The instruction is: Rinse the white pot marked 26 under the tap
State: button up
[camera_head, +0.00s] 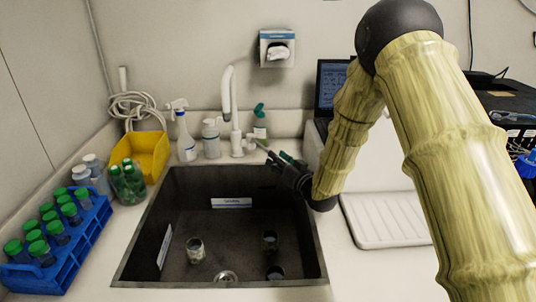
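A small pale jar (196,250), whitish at the rim and dirty-looking, stands on the floor of the dark sink (215,225), left of the middle. No number is legible on it, so I cannot tell whether it is pot 26. Two dark pots (270,241) are in the right part of the sink. The white tap (229,95) stands behind the sink, with its lever (250,143) at the right of its base. My gripper (277,159) is over the sink's back right corner, close to the lever; contact and finger opening are unclear. I see no water stream.
A blue rack (62,245) of green-capped bottles, more green-capped bottles (128,184) and a yellow bin (148,152) crowd the left. A spray bottle (184,135) stands behind the sink. A white ribbed tray (388,220) lies right, partly behind my arm.

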aim_at(260, 145)
jog(key=shift+p+x, duration=0.7)
jog(key=shift+x, duration=2.55)
grip_shut()
